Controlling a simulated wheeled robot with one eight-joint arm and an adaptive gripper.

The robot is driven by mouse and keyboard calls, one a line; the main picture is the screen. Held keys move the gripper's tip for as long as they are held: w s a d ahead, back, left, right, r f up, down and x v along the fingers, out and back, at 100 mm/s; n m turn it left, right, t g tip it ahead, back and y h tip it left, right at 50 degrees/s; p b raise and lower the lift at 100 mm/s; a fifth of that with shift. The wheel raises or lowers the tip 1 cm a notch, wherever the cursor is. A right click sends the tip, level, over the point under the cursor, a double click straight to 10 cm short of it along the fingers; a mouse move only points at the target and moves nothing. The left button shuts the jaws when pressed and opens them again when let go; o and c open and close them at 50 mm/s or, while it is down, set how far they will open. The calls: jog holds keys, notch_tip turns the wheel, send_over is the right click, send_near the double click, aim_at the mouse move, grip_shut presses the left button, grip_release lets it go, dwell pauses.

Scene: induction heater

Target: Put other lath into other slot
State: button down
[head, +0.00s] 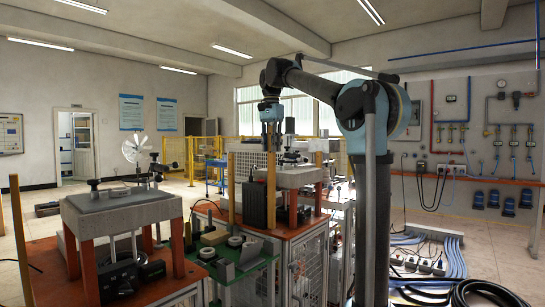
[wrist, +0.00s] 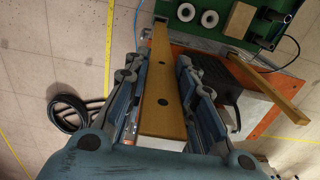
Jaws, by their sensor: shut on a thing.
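My gripper (head: 270,128) points down and is shut on a yellow-brown lath (head: 271,180), which hangs upright beneath it. In the wrist view the held lath (wrist: 162,88) lies between the two fingers (wrist: 165,95), with dark holes along its face. Its far end overlaps the edge of the green surface; I cannot tell whether it touches anything. A second lath (head: 231,188) stands upright to the left of the black box (head: 255,205); it also shows at the right in the wrist view (wrist: 265,90). I cannot make out either slot clearly.
A grey-topped station (head: 300,176) stands behind the held lath. A green table (head: 245,272) with white rings and small blocks is in front. Another grey-topped station (head: 125,208) is at the left. Cables (head: 435,255) lie on the floor at the right.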

jog(key=shift+r, duration=3.55)
jog(key=shift+s, duration=0.1)
